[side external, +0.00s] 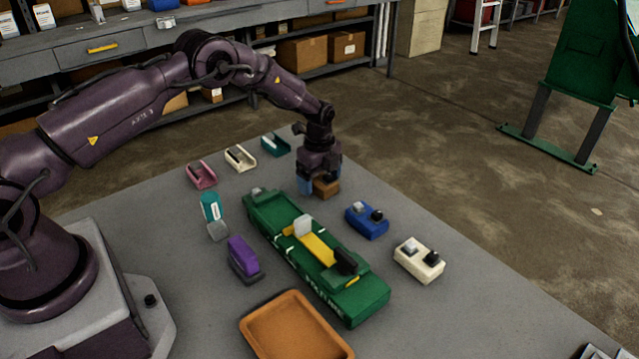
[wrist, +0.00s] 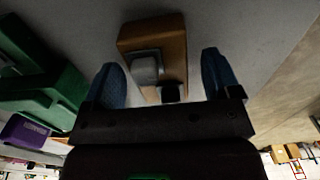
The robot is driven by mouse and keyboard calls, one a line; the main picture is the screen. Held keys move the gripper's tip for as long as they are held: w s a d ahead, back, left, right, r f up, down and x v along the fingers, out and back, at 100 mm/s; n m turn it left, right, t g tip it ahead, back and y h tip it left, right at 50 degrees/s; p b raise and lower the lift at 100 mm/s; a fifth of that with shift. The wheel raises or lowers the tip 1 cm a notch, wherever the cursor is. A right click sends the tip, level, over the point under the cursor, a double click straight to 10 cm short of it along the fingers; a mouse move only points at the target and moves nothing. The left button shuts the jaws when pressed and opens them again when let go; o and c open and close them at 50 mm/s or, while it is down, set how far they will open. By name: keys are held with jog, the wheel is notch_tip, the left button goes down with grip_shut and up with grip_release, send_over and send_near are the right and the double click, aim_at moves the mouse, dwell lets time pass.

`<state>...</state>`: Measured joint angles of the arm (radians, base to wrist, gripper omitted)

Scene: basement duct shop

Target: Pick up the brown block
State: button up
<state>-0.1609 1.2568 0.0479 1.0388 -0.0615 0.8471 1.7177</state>
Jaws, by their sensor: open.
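The brown block (side external: 326,187) lies on the grey table under my gripper, partly hidden by it in the side external view. In the wrist view the brown block (wrist: 158,35) has a grey knob and a black knob on its top. My gripper (wrist: 166,82) is open, with one blue finger on each side of the block's near part. No contact between fingers and block can be made out. My gripper (side external: 308,186) points down in the side external view.
A long green fixture (side external: 330,268) lies close to the block. Blue (side external: 367,220) and cream (side external: 419,259) blocks sit to the right. A purple block (side external: 244,258) and an orange tray (side external: 296,330) are nearer the camera. Small pink, cream and teal holders stand behind.

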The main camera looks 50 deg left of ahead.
jog(key=shift+f, duration=0.1)
jog(key=shift+c, duration=0.2)
jog(key=c, duration=1.1)
jog(key=shift+c, duration=0.5)
jog(key=shift+r, duration=0.2)
